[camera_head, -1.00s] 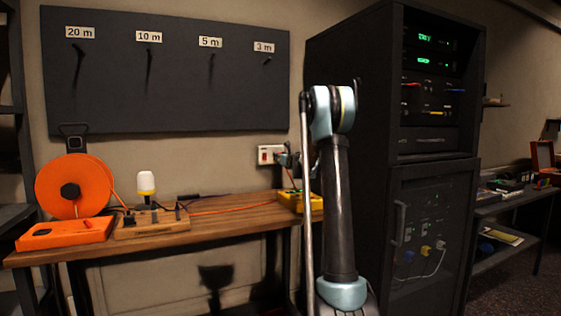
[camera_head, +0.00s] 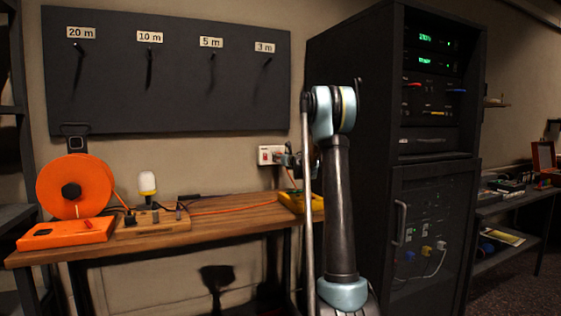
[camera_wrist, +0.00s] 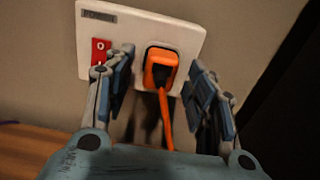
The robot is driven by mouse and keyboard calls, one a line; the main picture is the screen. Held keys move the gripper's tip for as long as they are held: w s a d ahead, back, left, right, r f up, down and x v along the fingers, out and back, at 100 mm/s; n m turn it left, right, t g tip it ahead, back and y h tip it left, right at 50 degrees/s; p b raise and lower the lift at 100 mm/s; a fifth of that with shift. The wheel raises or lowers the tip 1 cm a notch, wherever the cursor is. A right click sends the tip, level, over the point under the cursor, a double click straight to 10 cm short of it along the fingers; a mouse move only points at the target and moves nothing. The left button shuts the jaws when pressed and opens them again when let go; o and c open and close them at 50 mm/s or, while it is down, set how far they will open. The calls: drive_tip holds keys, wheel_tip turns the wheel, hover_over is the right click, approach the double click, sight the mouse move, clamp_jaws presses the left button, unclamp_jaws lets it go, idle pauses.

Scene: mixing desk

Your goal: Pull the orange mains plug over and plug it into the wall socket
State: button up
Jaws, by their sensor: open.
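The orange mains plug (camera_wrist: 160,68) sits at the right-hand opening of the white wall socket (camera_wrist: 142,24), and its orange cable hangs down below it. How fully it is seated I cannot tell. My gripper (camera_wrist: 162,92) is open, with one finger on each side of the plug and a gap on both sides. A red switch (camera_wrist: 100,48) is on the left of the socket plate, partly behind the left finger. In the head view the socket (camera_head: 265,152) is above the back right of the wooden bench, and my gripper (camera_head: 285,160) is partly hidden by my arm.
The orange cable (camera_head: 235,210) runs along the bench (camera_head: 215,222) from the orange reel (camera_head: 75,187). A wooden block with a lamp (camera_head: 147,185) and a yellow box (camera_head: 297,202) stand on the bench. A tall dark rack (camera_head: 395,60) stands close right of my arm.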

drive_tip(key=v, duration=1.1)
drive_tip(key=s+d+r+m+h, duration=0.3)
drive_tip(key=s+d+m+h, duration=0.45)
drive_tip(key=s+m, duration=0.45)
drive_tip(key=s+d+f+m+g+h, duration=0.2)
drive_tip(key=s+f+m, duration=0.1)
drive_tip(key=s+m, duration=0.3)
drive_tip(key=s+d+f+m+g+h, duration=0.2)
drive_tip(key=s+f+m, duration=0.1)
drive_tip(key=s+m, duration=0.3)
drive_tip(key=s+a+f+m+g+y, duration=0.2)
drive_tip(key=s+f+m, duration=0.3)
drive_tip(key=s+f, duration=0.3)
drive_tip(key=s+a+f+m+g+y, duration=0.2)
drive_tip(key=s+a+f+m+g, duration=0.2)
drive_tip(key=s+f, duration=0.5)
drive_tip(key=s+a+f+m+g+y, duration=0.2)
drive_tip(key=s+f+m+g, duration=0.3)
drive_tip(key=s, duration=1.5)
wheel_tip(320, 180, down, 5)
drive_tip(key=shift+s+a+r+m, duration=0.3)
drive_tip(key=shift+a+m, duration=0.4)
drive_tip(key=shift+a, duration=0.15)
